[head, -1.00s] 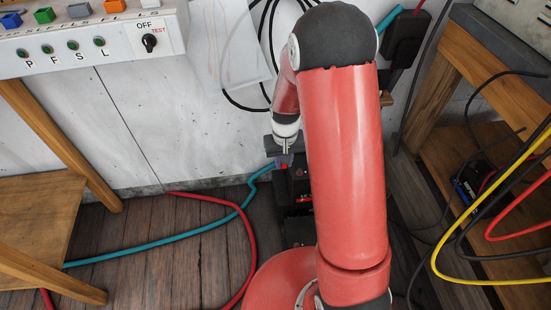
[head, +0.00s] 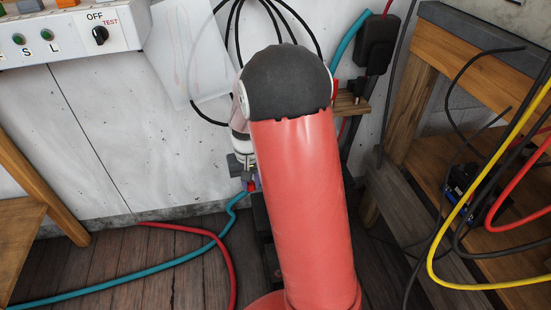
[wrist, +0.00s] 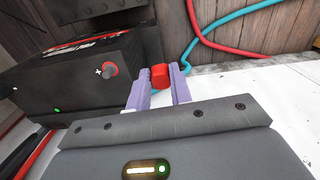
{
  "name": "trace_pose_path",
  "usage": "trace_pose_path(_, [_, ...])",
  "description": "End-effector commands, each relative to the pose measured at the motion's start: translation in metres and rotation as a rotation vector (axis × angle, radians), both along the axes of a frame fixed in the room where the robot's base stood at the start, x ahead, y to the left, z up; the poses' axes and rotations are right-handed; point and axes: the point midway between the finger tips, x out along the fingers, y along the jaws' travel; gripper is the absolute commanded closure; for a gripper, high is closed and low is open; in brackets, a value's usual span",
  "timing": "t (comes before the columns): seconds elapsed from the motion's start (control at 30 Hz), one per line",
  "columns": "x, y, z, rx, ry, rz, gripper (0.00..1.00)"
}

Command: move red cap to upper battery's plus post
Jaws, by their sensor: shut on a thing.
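The red cap (wrist: 160,77) is a small red piece between the purple fingertips of my gripper (wrist: 159,80) in the wrist view. My gripper is shut on it and holds it beside a dark battery (wrist: 62,88). The battery's plus post (wrist: 111,70), a grey stud in a red ring next to a plus sign, is bare and left of the cap, apart from it. In the head view my gripper (head: 249,183) and the cap (head: 251,187) show small left of my red arm, which hides most of the battery. I cannot tell which of the batteries this is.
A teal hose (head: 150,272) and a red hose (head: 227,262) run over the floor. A wooden bench (head: 405,130) with yellow, red and black cables stands right. A switch panel (head: 62,32) is at upper left. The white wall is close behind my gripper.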

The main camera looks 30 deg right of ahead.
Motion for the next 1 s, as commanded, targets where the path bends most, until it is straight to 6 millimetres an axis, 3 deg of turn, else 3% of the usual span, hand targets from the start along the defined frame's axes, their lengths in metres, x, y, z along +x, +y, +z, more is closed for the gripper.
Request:
trace_pose_path(0.03, [-0.003,-0.019,0.016,-0.001,-0.003,-0.060,0.90])
trace_pose_path(0.1, [-0.008,-0.039,0.029,0.001,-0.001,-0.133,0.90])
trace_pose_path(0.3, [-0.020,-0.072,0.048,0.001,0.001,-0.260,0.90])
trace_pose_path(0.47, [-0.022,-0.076,0.042,0.001,0.002,-0.278,0.90])
trace_pose_path(0.83, [-0.022,-0.076,0.005,0.001,0.001,-0.275,0.90])
trace_pose_path(1.0, [-0.021,-0.076,0.001,0.001,0.001,-0.275,0.90])
